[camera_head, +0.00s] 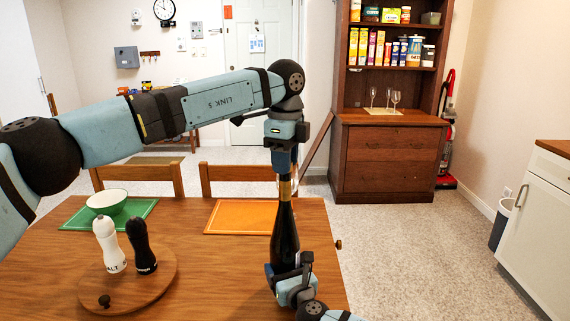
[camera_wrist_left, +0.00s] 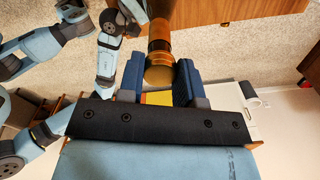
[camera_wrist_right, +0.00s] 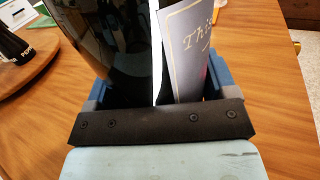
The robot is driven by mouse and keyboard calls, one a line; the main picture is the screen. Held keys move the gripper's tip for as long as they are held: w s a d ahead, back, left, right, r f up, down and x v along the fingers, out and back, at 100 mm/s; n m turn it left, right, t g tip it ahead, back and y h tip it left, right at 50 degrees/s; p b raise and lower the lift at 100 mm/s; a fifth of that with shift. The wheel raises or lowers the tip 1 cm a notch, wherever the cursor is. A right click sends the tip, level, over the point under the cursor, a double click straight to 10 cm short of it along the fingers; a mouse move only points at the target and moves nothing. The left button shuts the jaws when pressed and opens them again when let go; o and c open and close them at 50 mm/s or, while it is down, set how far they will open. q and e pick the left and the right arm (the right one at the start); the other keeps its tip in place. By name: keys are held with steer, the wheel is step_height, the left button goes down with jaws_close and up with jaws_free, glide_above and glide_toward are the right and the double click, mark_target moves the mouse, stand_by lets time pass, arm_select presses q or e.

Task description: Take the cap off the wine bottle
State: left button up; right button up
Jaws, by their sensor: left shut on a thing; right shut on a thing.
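The dark wine bottle (camera_head: 285,235) stands upright near the table's right edge. Its neck is gold (camera_head: 285,190). My right gripper (camera_head: 290,278) is shut around the bottle's lower body; the right wrist view shows the dark glass (camera_wrist_right: 108,45) and pale label (camera_wrist_right: 185,50) between its fingers. My left gripper (camera_head: 284,165) points down from above at the top of the neck. In the left wrist view, the gold cap (camera_wrist_left: 159,75) sits between its blue fingers, which are shut on it. I cannot tell whether the cap is apart from the neck.
A round wooden turntable (camera_head: 125,290) holds a white salt mill (camera_head: 108,245) and a black pepper mill (camera_head: 141,248). A bowl (camera_head: 106,203) sits on a green placemat (camera_head: 75,219). An orange placemat (camera_head: 240,217) lies left of the bottle. A hutch (camera_head: 385,155) with cereal boxes and glasses stands behind.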

arm_select(q)
steer(key=shift+r, duration=0.4)
steer(key=shift+r, duration=0.1)
steer(key=shift+r, duration=1.9)
arm_select(e)
steer(key=o, duration=1.7)
steer(key=shift+c, duration=0.2)
